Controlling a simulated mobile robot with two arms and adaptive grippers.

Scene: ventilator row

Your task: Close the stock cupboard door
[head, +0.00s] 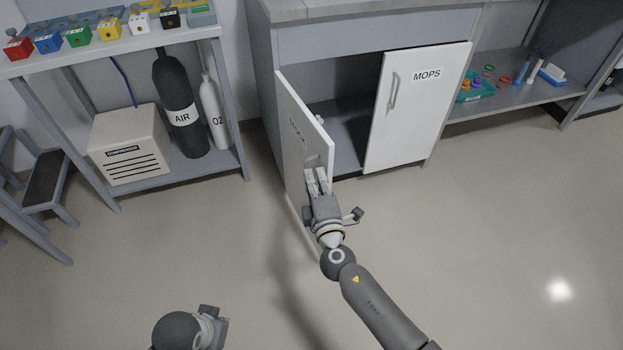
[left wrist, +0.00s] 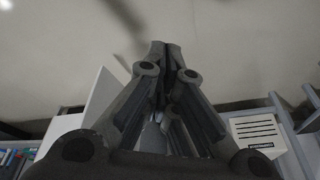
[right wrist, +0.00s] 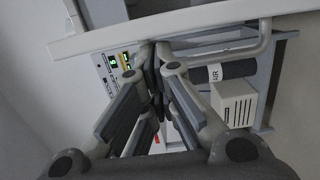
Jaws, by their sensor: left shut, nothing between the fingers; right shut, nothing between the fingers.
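The stock cupboard door (head: 297,132) is the white left door, standing wide open with its free edge towards me. Its label is seen at a steep slant and is hard to read. My right gripper (head: 316,174) is shut and empty, with its fingertips at the lower part of the door near the free edge and the handle. In the right wrist view, the pale door edge (right wrist: 100,38) and a bar handle (right wrist: 262,42) lie close to the fingertips; touching cannot be told. My left gripper (left wrist: 168,48) is shut and empty, low and away from the door.
The right cupboard door, labelled MOPS (head: 420,110), is closed or nearly so. To the left, a bench holds coloured blocks (head: 78,37) above a beige box (head: 130,145) and AIR (head: 180,100) and O2 (head: 212,110) cylinders. A step stool (head: 45,180) stands far left. Floor in front is clear.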

